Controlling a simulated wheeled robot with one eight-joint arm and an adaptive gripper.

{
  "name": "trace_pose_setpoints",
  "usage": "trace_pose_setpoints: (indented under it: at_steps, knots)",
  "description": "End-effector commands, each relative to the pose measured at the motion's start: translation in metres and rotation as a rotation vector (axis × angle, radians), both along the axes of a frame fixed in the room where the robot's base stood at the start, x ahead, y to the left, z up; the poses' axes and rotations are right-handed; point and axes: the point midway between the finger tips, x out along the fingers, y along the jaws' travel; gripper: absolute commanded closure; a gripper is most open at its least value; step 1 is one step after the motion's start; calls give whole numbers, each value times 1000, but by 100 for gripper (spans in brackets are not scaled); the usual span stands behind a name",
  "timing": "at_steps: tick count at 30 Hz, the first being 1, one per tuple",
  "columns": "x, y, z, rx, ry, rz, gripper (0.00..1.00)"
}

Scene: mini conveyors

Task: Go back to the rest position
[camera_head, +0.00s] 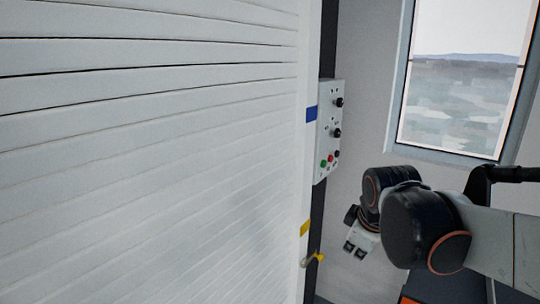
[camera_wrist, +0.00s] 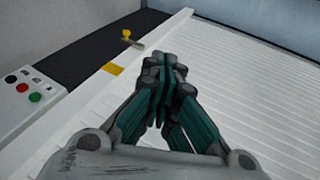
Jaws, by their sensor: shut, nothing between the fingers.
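My gripper (camera_wrist: 165,65) is shut and empty in the wrist view, its dark green fingers meeting at the tips in front of the white slatted shutter. In the head view my gripper (camera_head: 355,248) hangs at the right, below and beside the control box, with my arm reaching in from the right edge. In that view its fingers are small. It appears apart from the shutter and the box.
A large white slatted shutter (camera_head: 150,130) fills the left. A control box (camera_head: 328,130) with knobs and red and green buttons is on its frame; it also shows in the wrist view (camera_wrist: 28,100). A yellow handle (camera_head: 318,257) sits lower down. A window (camera_head: 460,80) is at upper right.

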Motion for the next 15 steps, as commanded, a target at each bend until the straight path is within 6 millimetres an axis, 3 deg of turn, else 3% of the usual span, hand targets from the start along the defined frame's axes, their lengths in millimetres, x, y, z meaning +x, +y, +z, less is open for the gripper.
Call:
trace_pose_setpoints:
  at_steps: [1,6,15]
  knots:
    - [-17,-1,1,35,-13,-58,100]
    - [-68,-3,0,174,-53,-271,100]
    - [-142,-4,-21,414,-111,-615,100]
